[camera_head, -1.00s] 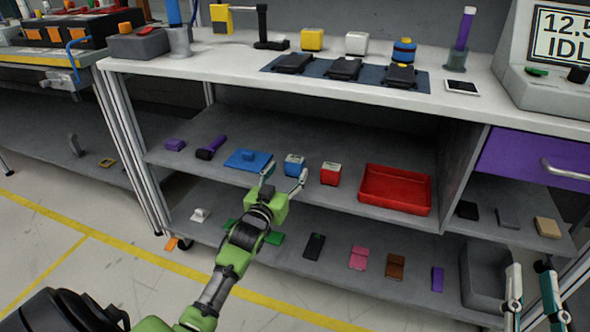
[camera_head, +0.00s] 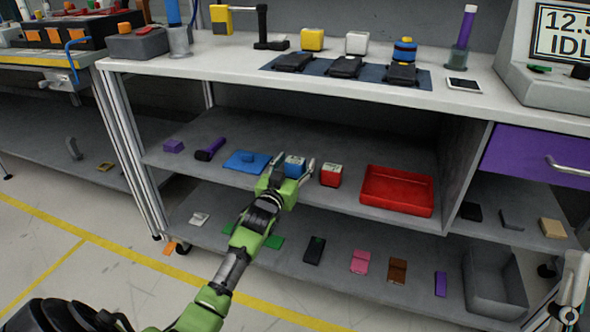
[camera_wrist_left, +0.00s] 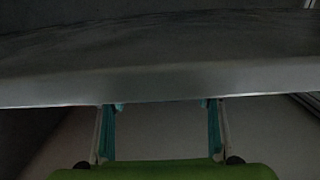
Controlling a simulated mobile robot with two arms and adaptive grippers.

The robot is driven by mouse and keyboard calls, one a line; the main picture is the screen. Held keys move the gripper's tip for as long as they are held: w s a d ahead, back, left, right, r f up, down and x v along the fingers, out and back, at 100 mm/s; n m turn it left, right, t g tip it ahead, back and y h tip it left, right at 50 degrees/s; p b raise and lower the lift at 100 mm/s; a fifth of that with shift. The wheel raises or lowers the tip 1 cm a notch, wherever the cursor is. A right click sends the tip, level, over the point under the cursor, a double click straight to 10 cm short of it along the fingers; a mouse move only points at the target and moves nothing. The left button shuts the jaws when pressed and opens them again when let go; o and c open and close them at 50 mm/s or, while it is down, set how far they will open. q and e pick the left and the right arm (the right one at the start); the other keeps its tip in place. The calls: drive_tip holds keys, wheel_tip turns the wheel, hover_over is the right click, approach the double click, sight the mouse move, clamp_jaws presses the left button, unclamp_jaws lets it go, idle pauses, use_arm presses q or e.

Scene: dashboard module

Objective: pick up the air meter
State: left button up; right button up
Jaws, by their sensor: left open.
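My left gripper (camera_head: 293,170) is open at the front of the middle shelf, fingers spread on either side of a small blue box with a pale top (camera_head: 295,163) in the head view. Whether the box is really between them in depth I cannot tell. A similar red box with a pale top (camera_head: 330,174) stands just right of it. No label shows which one is the air meter. In the left wrist view the open fingers (camera_wrist_left: 160,106) end at a grey shelf edge, with no box visible. My right gripper (camera_head: 572,290) is partly in view at the lower right; its jaws are unclear.
The middle shelf (camera_head: 225,185) also holds a red tray (camera_head: 397,190), a blue plate (camera_head: 247,161), a purple flashlight (camera_head: 210,149) and a purple block (camera_head: 173,146). The worktop (camera_head: 200,68) overhangs it. Several small items lie on the lower shelf (camera_head: 330,265).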

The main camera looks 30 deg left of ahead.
use_arm(q)
drive_tip(key=c, duration=1.3)
drive_tip(key=shift+r, duration=0.1)
